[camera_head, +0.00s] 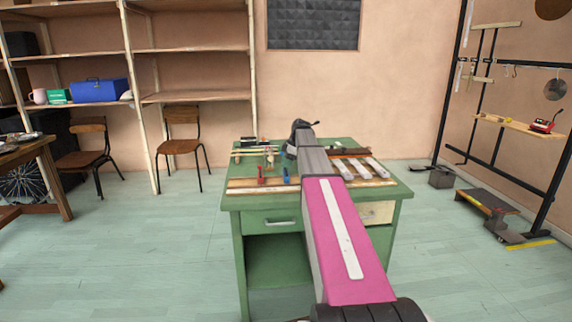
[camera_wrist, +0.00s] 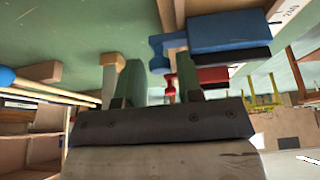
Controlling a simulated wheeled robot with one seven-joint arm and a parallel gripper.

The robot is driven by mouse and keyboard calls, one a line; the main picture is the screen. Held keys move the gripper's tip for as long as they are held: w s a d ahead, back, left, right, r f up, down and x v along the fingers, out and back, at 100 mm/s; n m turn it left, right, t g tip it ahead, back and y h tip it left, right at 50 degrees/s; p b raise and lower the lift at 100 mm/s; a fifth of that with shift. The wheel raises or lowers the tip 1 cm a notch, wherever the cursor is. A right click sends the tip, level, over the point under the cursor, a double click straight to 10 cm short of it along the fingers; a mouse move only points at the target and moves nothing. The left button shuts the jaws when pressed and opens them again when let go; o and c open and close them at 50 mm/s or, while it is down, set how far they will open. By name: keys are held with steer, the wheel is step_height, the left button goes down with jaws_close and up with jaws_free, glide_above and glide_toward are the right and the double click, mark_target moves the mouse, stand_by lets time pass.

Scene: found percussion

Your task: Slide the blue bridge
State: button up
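The blue bridge (camera_head: 287,175) stands on the long pale wooden board (camera_head: 240,187) at the front of the green desk. The red bridge (camera_head: 261,174) stands to its left. In the wrist view, the blue bridge (camera_wrist: 222,33) is large at upper right, just beyond one finger. The red bridge (camera_wrist: 208,77) shows behind it. My gripper (camera_wrist: 150,70) has its two fingers apart, with no object visible held between them. Whether the right finger touches the blue bridge I cannot tell. In the head view my arm hides the fingertips.
The green desk (camera_head: 254,222) also holds pale metal bars (camera_head: 360,168) at right and sticks (camera_head: 254,151) at back left. My arm reaches over the desk's middle. Shelves, chairs and a hanging rack stand apart from the desk. Floor around the desk is clear.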

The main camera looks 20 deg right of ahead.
jaws_close()
steer(key=shift+w+a, duration=0.2)
steer(key=shift+a, duration=1)
jaws_free()
steer(key=shift+a, duration=0.15)
steer(key=shift+r, duration=0.15)
steer(key=v, duration=1)
steer(key=shift+d+r, duration=0.25)
steer(key=shift+s, duration=0.1)
